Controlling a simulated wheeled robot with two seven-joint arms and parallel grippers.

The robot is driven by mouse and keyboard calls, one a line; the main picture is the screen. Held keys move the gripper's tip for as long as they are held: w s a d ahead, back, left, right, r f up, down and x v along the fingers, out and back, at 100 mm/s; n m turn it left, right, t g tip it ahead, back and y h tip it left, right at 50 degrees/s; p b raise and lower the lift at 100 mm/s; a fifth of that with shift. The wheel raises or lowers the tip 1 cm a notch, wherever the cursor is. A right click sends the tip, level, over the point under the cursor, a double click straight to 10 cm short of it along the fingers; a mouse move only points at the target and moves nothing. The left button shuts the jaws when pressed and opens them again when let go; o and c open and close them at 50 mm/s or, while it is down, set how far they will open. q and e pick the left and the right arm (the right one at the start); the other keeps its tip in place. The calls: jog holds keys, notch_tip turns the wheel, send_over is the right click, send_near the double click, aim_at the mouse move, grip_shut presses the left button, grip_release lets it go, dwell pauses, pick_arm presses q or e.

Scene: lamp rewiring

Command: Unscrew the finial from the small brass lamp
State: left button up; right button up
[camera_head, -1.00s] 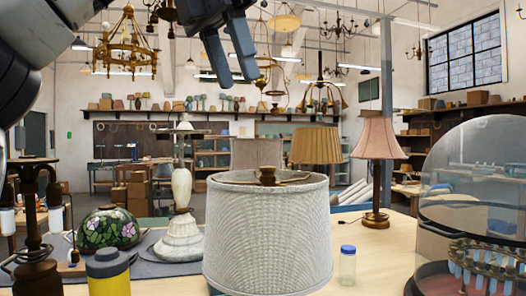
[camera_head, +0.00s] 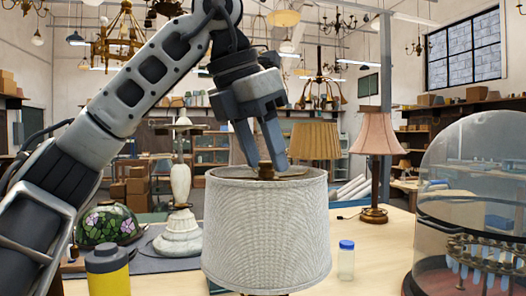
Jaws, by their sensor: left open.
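The small lamp stands in the middle of the bench, its pale grey woven drum shade (camera_head: 266,232) hiding most of its body. A small brass finial (camera_head: 266,171) shows at the centre of the shade's open top. My left gripper (camera_head: 265,166) points down from above the shade, its two fingers apart and their tips on either side of the finial in the picture. The gripper is open; whether the fingers touch the finial I cannot tell. My right gripper is not in view.
A glass dome (camera_head: 475,190) stands at the right. A small blue-capped jar (camera_head: 346,262) is beside the shade, and a yellow, dark-topped container (camera_head: 107,272) is at front left. A pink-shaded lamp (camera_head: 378,138), a pleated-shade lamp (camera_head: 314,140) and a white lamp base (camera_head: 180,232) stand behind.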

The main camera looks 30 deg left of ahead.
pick_arm(q)
jog(key=shift+f, duration=0.15)
grip_shut()
jog(key=c, duration=0.8)
grip_release()
jog(key=shift+c, duration=1.1)
jog(key=n+y, duration=0.1)
jog(key=n, duration=0.3)
jog(key=shift+d+y, duration=0.15)
jog(key=shift+y, duration=0.25)
jog(key=n+y, duration=0.1)
jog(key=n, duration=0.3)
jog(key=shift+d, duration=0.1)
